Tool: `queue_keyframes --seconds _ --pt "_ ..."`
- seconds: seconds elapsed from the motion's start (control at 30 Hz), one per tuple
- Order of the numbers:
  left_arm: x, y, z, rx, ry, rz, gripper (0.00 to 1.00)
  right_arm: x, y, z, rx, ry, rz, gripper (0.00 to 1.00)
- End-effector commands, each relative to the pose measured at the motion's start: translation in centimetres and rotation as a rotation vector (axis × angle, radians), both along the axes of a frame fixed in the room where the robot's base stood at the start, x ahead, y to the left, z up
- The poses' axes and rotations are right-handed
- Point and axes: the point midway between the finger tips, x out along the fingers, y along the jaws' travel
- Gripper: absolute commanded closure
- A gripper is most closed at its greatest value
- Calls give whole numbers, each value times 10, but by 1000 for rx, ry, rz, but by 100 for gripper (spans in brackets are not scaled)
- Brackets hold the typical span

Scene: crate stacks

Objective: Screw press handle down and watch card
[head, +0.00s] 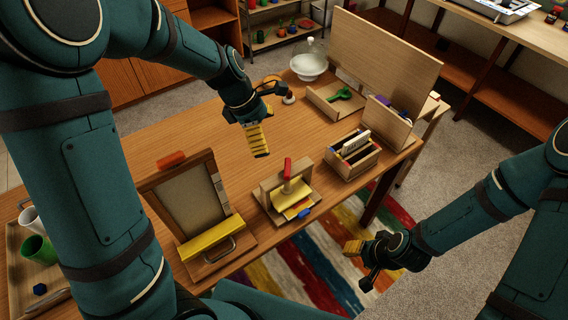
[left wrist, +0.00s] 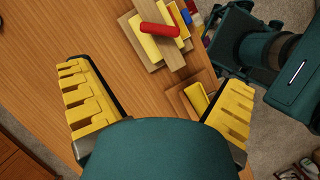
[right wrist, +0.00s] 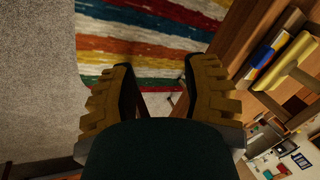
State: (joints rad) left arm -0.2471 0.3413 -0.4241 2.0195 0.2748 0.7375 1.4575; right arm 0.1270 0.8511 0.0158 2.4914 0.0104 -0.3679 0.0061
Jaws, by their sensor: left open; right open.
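The small wooden press (head: 268,198) stands near the table's front edge in the head view, its red handle (head: 287,168) upright on top. Yellow parts (head: 290,199) and a blue piece (head: 304,213) show at its base; I cannot tell which is the card. In the left wrist view, the red handle (left wrist: 160,30) shows at the top. My left gripper (head: 257,140) is open and empty above the table, behind and left of the press, apart from it. My right gripper (head: 353,247) is open and empty beyond the table's front edge, over the rug; its fingers show in the right wrist view (right wrist: 160,75).
A framed board with a yellow bar (head: 211,238) stands left of the press. A wooden card box (head: 352,160) stands right of it. A tray (head: 15,262) with cups, a white bowl (head: 308,67) and a tall panel (head: 385,60) are farther out. The table's middle is clear.

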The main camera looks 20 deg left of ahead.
Motion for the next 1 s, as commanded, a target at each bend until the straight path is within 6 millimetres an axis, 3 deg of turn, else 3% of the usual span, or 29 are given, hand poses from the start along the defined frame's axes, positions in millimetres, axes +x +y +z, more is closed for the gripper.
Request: queue_keyframes --seconds 0.17,0.7,1.0 --pt "1 -6 -16 -1 3 1 0 -1 0 -6 1 4 1 53" --pt "10 -43 -108 0 3 0 0 -10 2 -34 5 24 18 53" --pt "13 -51 -126 0 0 0 0 -12 2 -38 6 28 22 53"
